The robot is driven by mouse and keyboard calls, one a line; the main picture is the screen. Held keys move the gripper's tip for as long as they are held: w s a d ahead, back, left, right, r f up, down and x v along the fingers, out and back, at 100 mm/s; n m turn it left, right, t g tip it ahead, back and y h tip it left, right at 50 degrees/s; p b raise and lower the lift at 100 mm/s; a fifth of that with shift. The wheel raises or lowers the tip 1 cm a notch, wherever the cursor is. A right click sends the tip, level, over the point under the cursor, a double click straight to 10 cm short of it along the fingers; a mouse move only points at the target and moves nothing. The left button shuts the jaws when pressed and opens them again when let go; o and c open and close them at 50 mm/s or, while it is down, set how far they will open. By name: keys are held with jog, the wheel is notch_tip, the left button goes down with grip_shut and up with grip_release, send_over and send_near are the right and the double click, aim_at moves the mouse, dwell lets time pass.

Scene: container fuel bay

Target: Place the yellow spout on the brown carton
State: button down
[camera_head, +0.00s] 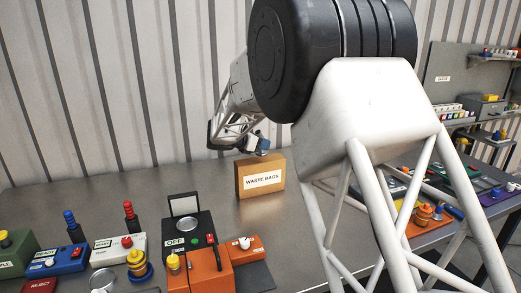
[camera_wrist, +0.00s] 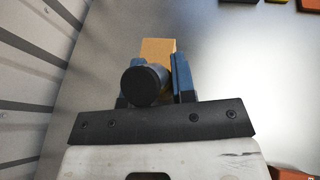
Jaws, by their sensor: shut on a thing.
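The brown carton (camera_head: 247,189), labelled "WASTE BAGS", stands upright on the metal bench. Its top also shows in the wrist view (camera_wrist: 158,48), just beyond my fingers. My gripper (camera_head: 258,148) is at the carton's top, near its upper edge. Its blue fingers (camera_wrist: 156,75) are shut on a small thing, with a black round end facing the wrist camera. In the head view a small yellow part (camera_head: 264,144) shows at the fingers, so the held thing appears to be the yellow spout. I cannot tell whether it touches the carton.
A black box (camera_head: 188,236) marked OFF, an orange canister (camera_head: 208,270), a white box (camera_head: 120,248) and a blue box (camera_head: 58,260) stand at the front left. The bench left of the carton is clear. A corrugated wall (camera_head: 100,90) is behind. My arm hides part of the right side.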

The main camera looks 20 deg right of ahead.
jog(key=shift+w+d+f, duration=0.1)
jog(key=shift+w+d, duration=0.05)
jog(key=shift+w, duration=0.75)
jog(key=shift+w+d+f, duration=0.1)
jog(key=shift+w, duration=0.75)
jog(key=shift+f, duration=1.7)
jog(key=shift+f, duration=0.1)
jog(key=c, duration=0.9)
grip_release()
jog(key=shift+c, duration=0.2)
jog(key=v, duration=1.2)
